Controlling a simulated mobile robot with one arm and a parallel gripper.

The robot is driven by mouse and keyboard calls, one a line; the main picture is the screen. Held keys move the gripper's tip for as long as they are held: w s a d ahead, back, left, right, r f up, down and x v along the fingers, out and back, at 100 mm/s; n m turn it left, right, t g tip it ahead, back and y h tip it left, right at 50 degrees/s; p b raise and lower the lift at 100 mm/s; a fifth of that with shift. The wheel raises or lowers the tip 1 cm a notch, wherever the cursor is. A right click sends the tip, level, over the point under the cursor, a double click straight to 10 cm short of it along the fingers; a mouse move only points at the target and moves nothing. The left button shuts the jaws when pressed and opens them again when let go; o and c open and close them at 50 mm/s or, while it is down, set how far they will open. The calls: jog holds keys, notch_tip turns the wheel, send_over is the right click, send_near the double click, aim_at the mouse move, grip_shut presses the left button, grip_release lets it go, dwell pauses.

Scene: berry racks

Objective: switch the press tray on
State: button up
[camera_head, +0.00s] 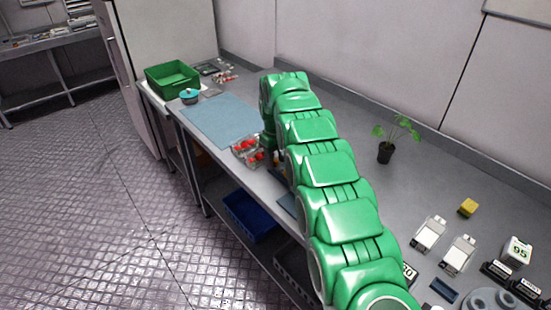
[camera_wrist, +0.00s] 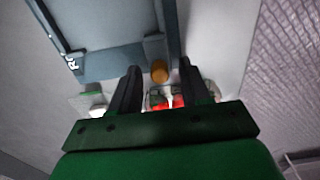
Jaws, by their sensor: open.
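In the wrist view a blue-grey tray (camera_wrist: 115,62) with a raised rim and partly cut-off white letters fills the upper left; I take it to be the press tray. A round orange-brown knob (camera_wrist: 159,72) sits at its near edge. My gripper (camera_wrist: 160,68) shows two dark fingers, open, with the knob in the gap between their tips in the picture. I cannot tell whether they touch it. In the head view my green arm hides most of this area; only a blue edge (camera_head: 288,204) shows beside the arm.
A clear container with red berries (camera_head: 247,151) stands on the bench beside my arm; red berries (camera_wrist: 178,101) also show between the fingers. A blue mat (camera_head: 222,120), green crate (camera_head: 172,77) and teal pot (camera_head: 189,96) lie farther back. A potted plant (camera_head: 386,152) stands right.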

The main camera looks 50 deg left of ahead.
jog(key=shift+f, duration=0.1)
grip_shut()
dwell(0.3)
jog(key=shift+d, duration=0.8)
jog(key=shift+s+d, duration=0.1)
jog(key=shift+d, duration=1.4)
grip_release()
